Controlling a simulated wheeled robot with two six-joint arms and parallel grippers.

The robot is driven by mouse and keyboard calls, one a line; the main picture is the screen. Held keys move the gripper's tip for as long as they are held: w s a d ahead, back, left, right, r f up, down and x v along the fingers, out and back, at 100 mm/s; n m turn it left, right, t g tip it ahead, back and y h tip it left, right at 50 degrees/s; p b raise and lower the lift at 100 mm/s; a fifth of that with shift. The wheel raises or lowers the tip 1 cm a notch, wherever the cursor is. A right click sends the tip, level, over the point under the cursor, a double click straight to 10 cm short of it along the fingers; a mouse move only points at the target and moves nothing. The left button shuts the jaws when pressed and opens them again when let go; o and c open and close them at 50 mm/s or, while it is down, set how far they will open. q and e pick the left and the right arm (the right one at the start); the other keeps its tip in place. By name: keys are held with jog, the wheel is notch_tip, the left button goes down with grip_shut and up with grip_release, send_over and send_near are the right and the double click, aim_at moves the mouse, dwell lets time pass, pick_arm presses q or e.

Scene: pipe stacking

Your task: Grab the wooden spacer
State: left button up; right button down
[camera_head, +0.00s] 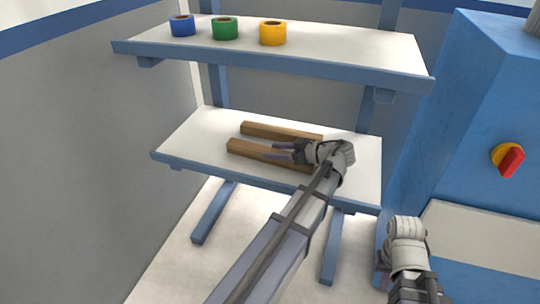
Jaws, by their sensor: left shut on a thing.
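Two wooden spacers lie side by side on the lower shelf (190,140). They are long brown bars, a rear one (268,131) and a front one (246,150). My left gripper (272,151) reaches in from the right. Its two dark fingers lie along the front spacer, one over it and one at its rear side, and it is shut on this spacer. The spacer appears still at shelf level. The gripper and wrist hide the right ends of both bars. Of my right arm, only grey links show at the lower right; its fingers are not visible.
The upper shelf (345,52) holds a blue roll (182,26), a green roll (225,29) and a yellow roll (273,33). Blue posts support the shelves. A blue machine (455,110) with a red-and-yellow switch (508,160) stands at right. The lower shelf's left end is clear.

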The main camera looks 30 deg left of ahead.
pick_arm(q)
grip_shut()
dwell(0.3)
notch_tip(320, 180, up, 10)
jog(key=p, duration=1)
